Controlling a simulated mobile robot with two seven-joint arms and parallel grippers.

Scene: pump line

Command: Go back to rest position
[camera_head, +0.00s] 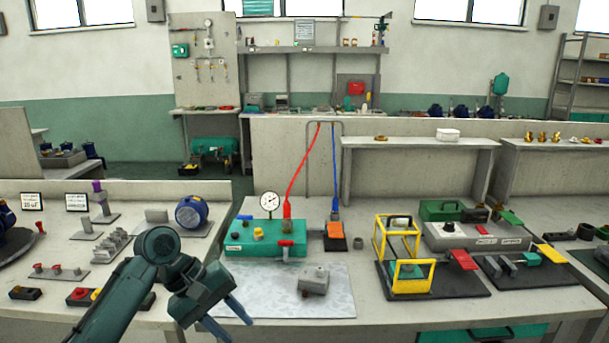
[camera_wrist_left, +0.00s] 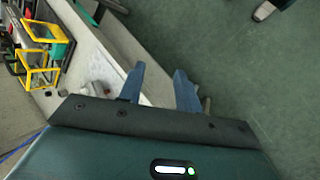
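My left gripper (camera_head: 231,322) hangs at the lower left of the head view, in front of the workbench's front edge. Its two blue fingers point down and to the right. In the left wrist view my left gripper (camera_wrist_left: 158,75) shows its fingers spread apart with nothing between them. Green floor and the bench edge lie beyond the fingers there. My right gripper is in neither view.
The workbench (camera_head: 380,325) carries a green pump unit (camera_head: 265,240) with a gauge, a grey box (camera_head: 314,279) on a light mat, and a yellow frame (camera_head: 410,278). A blue motor (camera_head: 191,212) stands behind my left arm. Floor beside the bench (camera_wrist_left: 240,60) is largely clear.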

